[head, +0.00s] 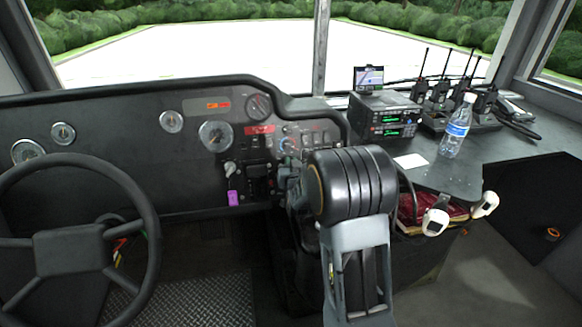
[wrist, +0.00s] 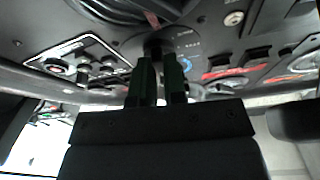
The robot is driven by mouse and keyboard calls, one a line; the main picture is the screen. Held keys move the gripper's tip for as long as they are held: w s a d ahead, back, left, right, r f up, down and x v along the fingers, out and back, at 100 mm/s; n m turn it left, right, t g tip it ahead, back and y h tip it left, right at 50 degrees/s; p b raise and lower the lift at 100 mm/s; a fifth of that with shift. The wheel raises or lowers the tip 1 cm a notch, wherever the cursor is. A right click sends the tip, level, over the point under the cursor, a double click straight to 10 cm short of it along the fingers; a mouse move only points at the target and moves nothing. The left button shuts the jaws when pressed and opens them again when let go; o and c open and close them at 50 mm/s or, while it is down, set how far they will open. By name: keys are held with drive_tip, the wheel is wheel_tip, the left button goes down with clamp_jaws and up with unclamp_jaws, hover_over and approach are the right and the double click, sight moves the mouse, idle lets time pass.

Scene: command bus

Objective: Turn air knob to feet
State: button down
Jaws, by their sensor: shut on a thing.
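My gripper (wrist: 161,68) is at the dashboard panel in the wrist view, its two dark green fingers close together and shut on a dark round knob (wrist: 157,42). Blue marks show on the panel just right of the knob. The fingers hide part of the knob, and its pointer setting cannot be read. In the head view my arm reaches to the right part of the dashboard (head: 190,180), and it hides the fingertips and the held knob.
A radio set (head: 384,118), handheld radios (head: 440,92) and a water bottle (head: 457,127) stand on the right counter. The steering wheel (head: 148,205) is at the left. Other switches and a gauge (head: 214,135) sit near the gripper on the panel.

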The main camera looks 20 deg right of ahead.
drive_tip(key=n+y+b, duration=0.1)
drive_tip(key=n+b, duration=0.1)
drive_tip(key=n, duration=0.1)
drive_tip(key=shift+d+f+t+b, duration=0.1)
drive_tip(key=shift+d+t+b, duration=0.05)
drive_tip(key=shift+t+b, duration=0.2)
drive_tip(key=n+y+b, duration=0.1)
drive_tip(key=n+b, duration=0.1)
drive_tip(key=n, duration=0.2)
drive_tip(key=shift+y, duration=0.4)
drive_tip(key=n+y, duration=0.1)
drive_tip(key=n, duration=0.1)
drive_tip(key=n+y, duration=0.1)
drive_tip(key=n, duration=0.1)
drive_tip(key=n+g+b, duration=0.1)
drive_tip(key=n, duration=0.1)
drive_tip(key=shift+d+r+n+y, duration=0.15)
drive_tip(key=shift+r+n+y, duration=0.15)
drive_tip(key=shift+r+y, duration=0.1)
drive_tip(key=n+g+y, duration=0.1)
drive_tip(key=n, duration=0.2)
drive_tip(key=shift+r+n+p, duration=0.1)
drive_tip(key=shift+n+p, duration=0.3)
drive_tip(key=shift+n+g+p, duration=0.35)
drive_tip(key=shift+n+p, duration=0.1)
drive_tip(key=shift+n, duration=0.85)
drive_tip(key=shift+w, duration=0.1)
drive_tip(key=c, duration=1.2)
unclamp_jaws()
drive_tip(key=shift+f, duration=0.25)
